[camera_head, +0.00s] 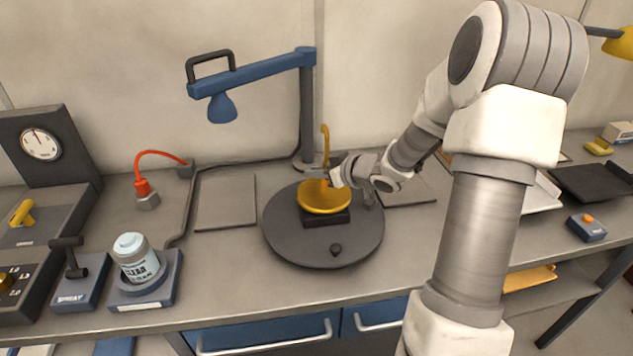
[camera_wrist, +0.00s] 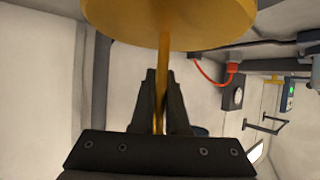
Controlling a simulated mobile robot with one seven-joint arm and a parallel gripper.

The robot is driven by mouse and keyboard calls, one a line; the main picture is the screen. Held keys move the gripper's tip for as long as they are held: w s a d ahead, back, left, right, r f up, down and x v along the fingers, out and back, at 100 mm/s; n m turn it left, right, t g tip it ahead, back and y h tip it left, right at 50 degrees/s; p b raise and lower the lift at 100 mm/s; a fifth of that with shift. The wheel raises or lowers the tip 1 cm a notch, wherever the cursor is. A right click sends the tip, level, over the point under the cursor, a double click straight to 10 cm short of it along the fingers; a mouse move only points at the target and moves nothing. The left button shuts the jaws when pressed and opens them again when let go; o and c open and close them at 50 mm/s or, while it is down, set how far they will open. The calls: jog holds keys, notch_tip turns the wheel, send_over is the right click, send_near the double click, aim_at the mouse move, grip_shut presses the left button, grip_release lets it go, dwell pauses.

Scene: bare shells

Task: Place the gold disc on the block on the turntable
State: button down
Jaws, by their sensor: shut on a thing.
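The gold disc (camera_head: 325,198) is a shallow round piece with a thin upright stem hooked at the top. In the head view it is over the dark block (camera_head: 326,218) on the round grey turntable (camera_head: 290,248). The disc overlaps the block's top; I cannot tell whether they touch. My gripper (camera_head: 325,174) is shut on the stem, just above the disc. In the wrist view the gold disc (camera_wrist: 170,22) fills the top, and its stem runs down between the fingers of my gripper (camera_wrist: 162,85). The block and turntable are not seen in the wrist view.
A blue lamp arm (camera_head: 262,72) stands behind the turntable. Dark trays (camera_head: 590,183) lie at right. A flat pad (camera_head: 225,200) lies left of the turntable.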

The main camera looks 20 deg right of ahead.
jog(key=shift+f, duration=1.1)
jog(key=shift+f, duration=0.1)
jog(key=c, duration=0.9)
grip_release()
jog(key=shift+f, duration=0.1)
jog(key=shift+r, duration=0.2)
jog(key=shift+s+d+r, duration=0.15)
jog(key=shift+s+r, duration=0.05)
jog(key=shift+s, duration=0.05)
jog(key=p+v, duration=0.2)
jog(key=v, duration=0.9)
jog(key=shift+s, duration=0.2)
